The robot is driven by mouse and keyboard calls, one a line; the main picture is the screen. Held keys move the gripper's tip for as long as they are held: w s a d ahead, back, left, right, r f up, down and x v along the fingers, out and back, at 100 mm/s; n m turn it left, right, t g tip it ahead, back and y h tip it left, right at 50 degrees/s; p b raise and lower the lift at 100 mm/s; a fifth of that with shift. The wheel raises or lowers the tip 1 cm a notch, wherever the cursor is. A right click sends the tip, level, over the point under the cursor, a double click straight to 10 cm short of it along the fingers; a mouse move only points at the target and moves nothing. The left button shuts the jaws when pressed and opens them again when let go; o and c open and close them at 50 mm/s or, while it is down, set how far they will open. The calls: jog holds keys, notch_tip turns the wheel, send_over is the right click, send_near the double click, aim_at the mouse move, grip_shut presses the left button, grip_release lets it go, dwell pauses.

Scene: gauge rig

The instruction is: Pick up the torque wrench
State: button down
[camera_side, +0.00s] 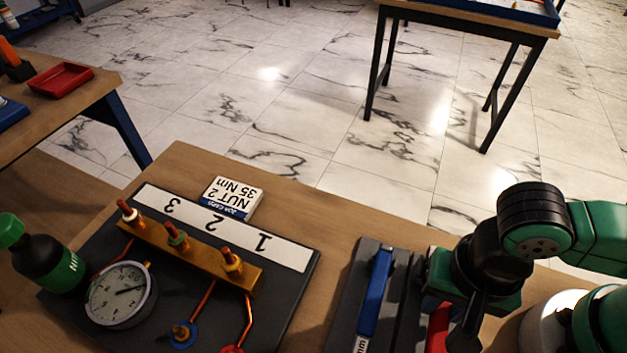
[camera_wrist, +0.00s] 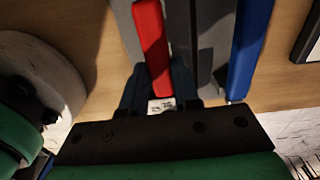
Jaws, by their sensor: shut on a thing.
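Two wrench-like tools lie side by side in a dark grey holder (camera_side: 350,300). One has a blue handle (camera_side: 376,290), which also shows at the right in the wrist view (camera_wrist: 250,45). The other has a red handle (camera_wrist: 152,45), partly hidden behind my gripper in the side view (camera_side: 439,328). My gripper (camera_wrist: 158,90) is shut on the red-handled wrench, with a finger on each side near a small white label (camera_wrist: 162,104). I cannot tell whether it is lifted off the holder. The pictures do not show clearly which tool is the torque wrench.
Left of the holder is a dark board with a brass manifold (camera_side: 190,250), a round gauge (camera_side: 120,294) and a numbered strip (camera_side: 222,226). A card reading "NUT 2 35 Nm" (camera_side: 232,197) stands behind it. A dark bottle with a green cap (camera_side: 45,262) is far left.

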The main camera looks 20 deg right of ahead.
aim_at(443, 307)
notch_tip(443, 307, up, 20)
jog(key=shift+f, duration=0.2)
dwell(0.4)
jog(key=c, duration=1.4)
grip_release()
grip_shut()
